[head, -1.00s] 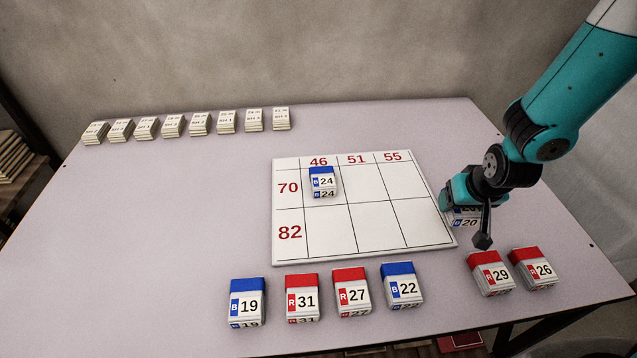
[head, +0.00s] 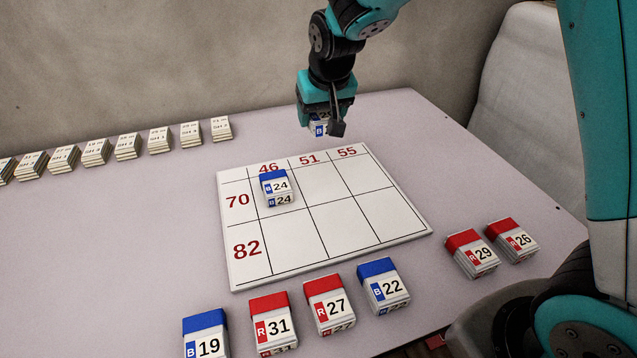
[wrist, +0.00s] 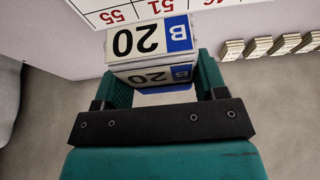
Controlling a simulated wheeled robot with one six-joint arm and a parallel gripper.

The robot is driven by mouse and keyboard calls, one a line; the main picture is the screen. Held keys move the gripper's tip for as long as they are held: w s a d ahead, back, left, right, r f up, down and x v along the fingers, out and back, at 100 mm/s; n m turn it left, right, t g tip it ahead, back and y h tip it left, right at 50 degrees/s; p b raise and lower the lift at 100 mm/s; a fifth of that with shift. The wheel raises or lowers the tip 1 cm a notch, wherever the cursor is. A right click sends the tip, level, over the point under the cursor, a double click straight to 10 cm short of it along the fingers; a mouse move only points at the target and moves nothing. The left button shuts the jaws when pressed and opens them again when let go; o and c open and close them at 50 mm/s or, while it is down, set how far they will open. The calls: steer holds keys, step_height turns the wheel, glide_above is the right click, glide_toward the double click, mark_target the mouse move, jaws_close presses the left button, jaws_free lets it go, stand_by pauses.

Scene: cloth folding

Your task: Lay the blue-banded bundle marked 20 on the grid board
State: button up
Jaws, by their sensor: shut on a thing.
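My gripper (head: 326,108) is shut on the blue-banded bundle marked 20 (head: 319,128) and holds it above the far part of the table, beyond the board's top edge. In the wrist view the bundle (wrist: 150,45) sits between the two teal fingers, its 20 label upside down; its blue B end is at the right. In the head view my gripper hides most of it. The white grid board (head: 400,224) lies below, with columns 46, 51, 55 and rows 70, 82. Bundle 24 (head: 277,188), blue-banded, lies in the cell of row 70, column 46.
In front of the board lie bundles 19 (head: 206,335), 31 (head: 272,318), 27 (head: 329,303) and 22 (head: 383,286). Bundles 29 (head: 470,253) and 26 (head: 512,240) lie to its right. Several small stacks (head: 128,146) line the back left. The other grid cells are bare.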

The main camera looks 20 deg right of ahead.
mark_target(319, 179)
step_height(319, 179, down, 15)
steer(key=shift+f+b, duration=0.1)
steer(key=shift+b, duration=0.5)
steer(key=shift+f, duration=0.1)
steer(key=o, duration=0.9)
steer(key=shift+o, duration=0.2)
steer(key=shift+r, duration=0.25)
steer(key=p+v, duration=0.1)
steer(key=v, duration=1)
steer(key=s+a+r+n+g+y, duration=0.1)
steer(key=s+r+n, duration=0.1)
steer(key=s, duration=0.7)
steer(key=s+a+r+n+g+y, duration=0.1)
steer(key=s+a+r+n+g, duration=0.1)
steer(key=s+r, duration=0.3)
steer(key=s+a+r+n+g+y, duration=0.1)
steer(key=s+r+n+y, duration=0.1)
steer(key=s, duration=1)
steer(key=shift+s+a+r+n+g, duration=0.3)
steer(key=shift+r+n, duration=0.3)
steer(key=shift+r, duration=0.4)
